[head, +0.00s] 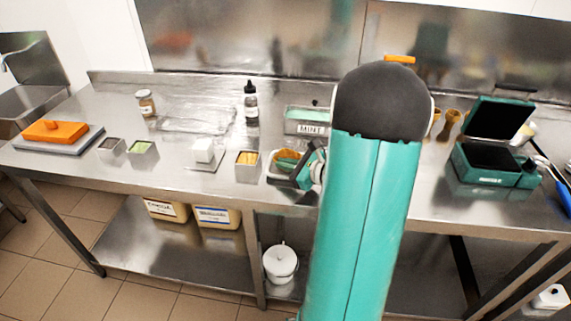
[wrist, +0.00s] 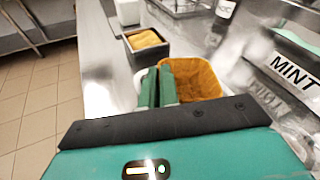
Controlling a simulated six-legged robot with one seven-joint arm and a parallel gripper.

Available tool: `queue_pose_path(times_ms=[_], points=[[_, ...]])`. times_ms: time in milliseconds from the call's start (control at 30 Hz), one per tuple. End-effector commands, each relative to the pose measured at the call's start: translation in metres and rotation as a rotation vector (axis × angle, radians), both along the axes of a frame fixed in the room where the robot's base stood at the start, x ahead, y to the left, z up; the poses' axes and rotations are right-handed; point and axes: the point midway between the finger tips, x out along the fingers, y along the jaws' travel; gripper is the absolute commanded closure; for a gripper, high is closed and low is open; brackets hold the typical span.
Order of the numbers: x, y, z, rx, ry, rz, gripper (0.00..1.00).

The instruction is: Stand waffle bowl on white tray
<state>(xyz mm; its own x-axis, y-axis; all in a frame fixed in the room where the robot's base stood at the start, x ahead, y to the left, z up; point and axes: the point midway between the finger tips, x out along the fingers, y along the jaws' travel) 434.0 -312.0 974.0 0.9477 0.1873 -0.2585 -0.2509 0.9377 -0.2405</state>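The waffle bowl (wrist: 200,77), tan-orange and hollow, is just beyond my fingertips in the wrist view. In the head view the bowl (head: 287,154) shows near the counter's front edge, partly hidden by my gripper. My gripper (wrist: 158,86) has its two green fingers close together at the bowl's near left side, seemingly with the bowl wall between them. In the head view my gripper (head: 300,170) is partly behind my arm. Whether the bowl touches the counter is unclear. A thin pale tray (head: 193,168) lies left of the bowl, with a white block (head: 203,150) on it.
A steel tub (head: 247,172) with yellow-orange contents stands just left of the bowl. A MINT-labelled container (head: 305,121) and a dark-capped bottle (head: 251,104) stand behind. A clear flat tray (head: 190,119) lies farther back. A green open case (head: 490,160) is at right.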

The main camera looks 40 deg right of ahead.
Motion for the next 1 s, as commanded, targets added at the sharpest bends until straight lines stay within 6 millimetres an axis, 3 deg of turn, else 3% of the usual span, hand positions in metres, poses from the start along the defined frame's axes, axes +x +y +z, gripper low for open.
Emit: queue_pose_path(times_ms=[167, 300, 667, 767, 1000], points=[[0.000, 0.000, -0.004, 0.001, 0.000, 0.000, 1.00], [0.000, 0.000, -0.003, 0.000, 0.000, 0.000, 0.75], [-0.001, 0.000, 0.001, 0.000, 0.001, -0.001, 0.75], [-0.013, -0.003, 0.003, 0.000, 0.001, -0.004, 0.75], [-0.061, -0.013, 0.017, -0.001, 0.001, -0.005, 0.75]])
